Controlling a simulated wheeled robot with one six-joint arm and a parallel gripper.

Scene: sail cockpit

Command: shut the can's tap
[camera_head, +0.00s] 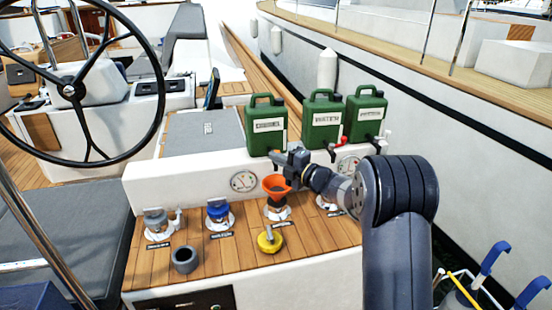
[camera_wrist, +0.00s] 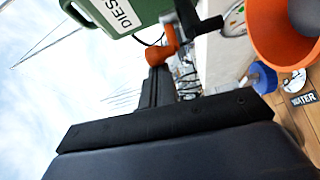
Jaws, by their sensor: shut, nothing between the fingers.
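Three green cans stand in a row on the white ledge in the head view: a left can (camera_head: 266,140), a middle can (camera_head: 322,102) and a right can (camera_head: 368,97). The left can shows in the wrist view (camera_wrist: 108,12) with a label starting "DIES". An orange tap lever (camera_wrist: 168,46) and a black spout (camera_wrist: 210,25) show by it. My gripper (camera_head: 279,158) is shut and empty, low in front of the left can, hiding its tap in the head view. In the wrist view its dark fingertips (camera_wrist: 158,72) appear close to the lever; contact is unclear.
An orange funnel (camera_head: 276,186) stands in a deck filler just below my gripper. A blue-capped filler (camera_head: 218,212), a grey filler (camera_head: 158,220), a loose yellow cap (camera_head: 269,241) and a grey ring (camera_head: 184,259) are on the wooden deck. A steering wheel (camera_head: 160,75) is at left.

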